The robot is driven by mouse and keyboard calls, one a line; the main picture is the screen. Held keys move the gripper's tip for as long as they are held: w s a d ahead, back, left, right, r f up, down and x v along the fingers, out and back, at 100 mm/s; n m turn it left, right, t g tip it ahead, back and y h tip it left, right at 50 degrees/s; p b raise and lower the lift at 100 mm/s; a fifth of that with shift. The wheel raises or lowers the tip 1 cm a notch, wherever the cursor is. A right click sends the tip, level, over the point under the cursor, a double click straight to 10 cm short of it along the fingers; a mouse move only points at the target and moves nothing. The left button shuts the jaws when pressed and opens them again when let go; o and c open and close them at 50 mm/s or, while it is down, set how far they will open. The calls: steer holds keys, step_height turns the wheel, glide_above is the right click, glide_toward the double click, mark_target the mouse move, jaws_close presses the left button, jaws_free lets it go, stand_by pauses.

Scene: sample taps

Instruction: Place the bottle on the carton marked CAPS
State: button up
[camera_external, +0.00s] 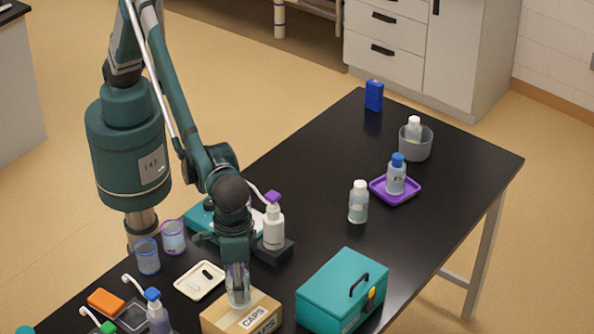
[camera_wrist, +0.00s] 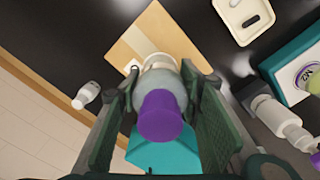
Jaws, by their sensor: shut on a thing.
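The carton marked CAPS (camera_external: 218,319) is a brown box at the front of the black table. It also shows in the wrist view (camera_wrist: 140,38). My gripper (camera_external: 238,272) is right above the carton, pointing down. In the wrist view my gripper (camera_wrist: 168,88) is shut on a pale, see-through bottle with a purple cap (camera_wrist: 160,115). The bottle (camera_external: 238,294) is upright, with its base at the carton's top. I cannot tell whether its base touches the carton. My fingers hide part of it in the external view.
A teal toolbox (camera_external: 330,302) stands just right of the carton. A cream tray (camera_external: 184,285) lies to its left. A white pump bottle with a purple top (camera_external: 274,230) stands behind. A white-capped bottle (camera_external: 358,204) stands farther right. The table's back middle is clear.

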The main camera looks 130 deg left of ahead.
steer(key=shift+f, duration=1.55)
steer(key=shift+f, duration=0.15)
steer(key=o, duration=1)
steer(key=shift+r, duration=0.2)
step_height(320, 180, up, 12)
steer(key=shift+f, duration=0.1)
steer(key=shift+a, duration=0.1)
